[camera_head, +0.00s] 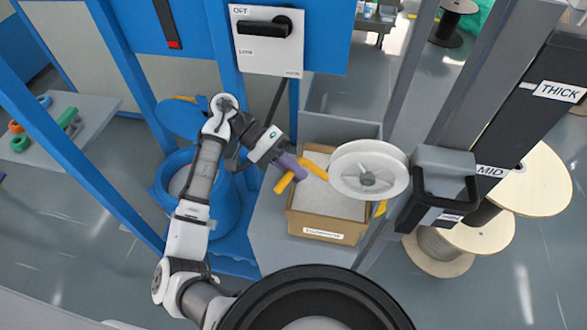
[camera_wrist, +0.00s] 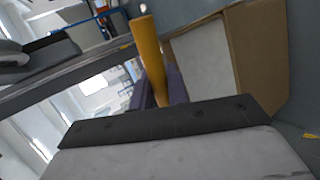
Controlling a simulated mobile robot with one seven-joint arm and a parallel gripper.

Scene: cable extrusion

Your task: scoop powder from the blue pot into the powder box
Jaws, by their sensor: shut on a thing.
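The powder box (camera_head: 328,233) is an open cardboard box with a label on its front and a pale interior. It also shows in the wrist view (camera_wrist: 258,60) at the right. My gripper (camera_head: 291,168) has purple fingers and is over the left part of the box. In the wrist view my gripper (camera_wrist: 158,92) is shut on a yellow, rod-like handle (camera_wrist: 148,55). The yellow tool (camera_head: 284,183) shows on both sides of the fingers in the head view; whether it carries powder I cannot tell. The blue pot (camera_head: 228,215) stands left of the box, open, with pale contents partly hidden by my arm.
A white spool (camera_head: 368,172) stands close to the box's right edge. A grey machine part (camera_head: 443,175) and labelled dark column lie farther right. Blue frame posts (camera_head: 75,125) stand at the left. A control panel (camera_head: 266,40) with a black handle is behind.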

